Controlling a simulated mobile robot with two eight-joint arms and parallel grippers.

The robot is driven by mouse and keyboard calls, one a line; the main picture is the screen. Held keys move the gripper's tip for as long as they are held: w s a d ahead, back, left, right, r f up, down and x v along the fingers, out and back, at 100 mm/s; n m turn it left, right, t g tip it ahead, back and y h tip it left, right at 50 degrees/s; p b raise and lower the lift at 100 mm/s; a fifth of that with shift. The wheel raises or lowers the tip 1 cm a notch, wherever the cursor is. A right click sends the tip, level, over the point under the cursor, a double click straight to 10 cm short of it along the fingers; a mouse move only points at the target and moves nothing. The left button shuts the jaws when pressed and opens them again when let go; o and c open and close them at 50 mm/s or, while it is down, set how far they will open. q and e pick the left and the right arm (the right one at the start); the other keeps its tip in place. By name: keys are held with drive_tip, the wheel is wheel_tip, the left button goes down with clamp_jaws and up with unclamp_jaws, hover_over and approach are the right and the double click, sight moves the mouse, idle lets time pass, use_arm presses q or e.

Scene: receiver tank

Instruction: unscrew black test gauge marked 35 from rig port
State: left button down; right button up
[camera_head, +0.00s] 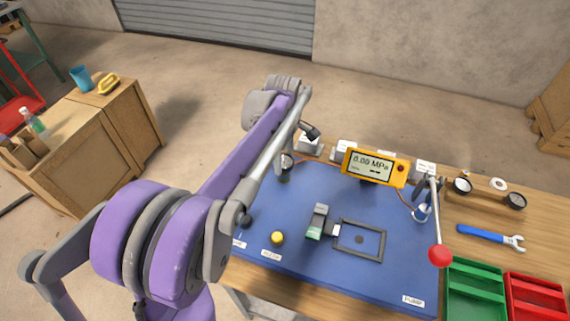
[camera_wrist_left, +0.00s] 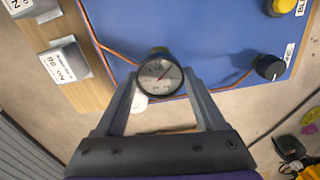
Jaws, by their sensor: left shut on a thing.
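The marking 35 cannot be read. In the head view the gauge (camera_head: 287,161) stands at the back left edge of the blue rig mat (camera_head: 285,195), partly behind my left arm. The port under it is hidden. A copper line (camera_wrist_left: 118,53) runs to the gauge. My right gripper is not in view.
An orange display (camera_head: 374,167) reads 0.00 MPa. A red-ball lever (camera_head: 440,256), green tray (camera_head: 475,292) and red tray (camera_head: 537,300) stand at the right. White label blocks (camera_wrist_left: 68,61) stand near the gripper.

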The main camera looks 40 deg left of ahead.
use_arm(q)
drive_tip(key=n, duration=0.7)
drive_tip(key=shift+n, duration=0.3)
drive_tip(key=shift+r+p, duration=1.8)
drive_tip(key=shift+r, duration=1.1)
drive_tip(key=shift+w+r, duration=0.1)
drive_tip(key=shift+r, duration=0.1)
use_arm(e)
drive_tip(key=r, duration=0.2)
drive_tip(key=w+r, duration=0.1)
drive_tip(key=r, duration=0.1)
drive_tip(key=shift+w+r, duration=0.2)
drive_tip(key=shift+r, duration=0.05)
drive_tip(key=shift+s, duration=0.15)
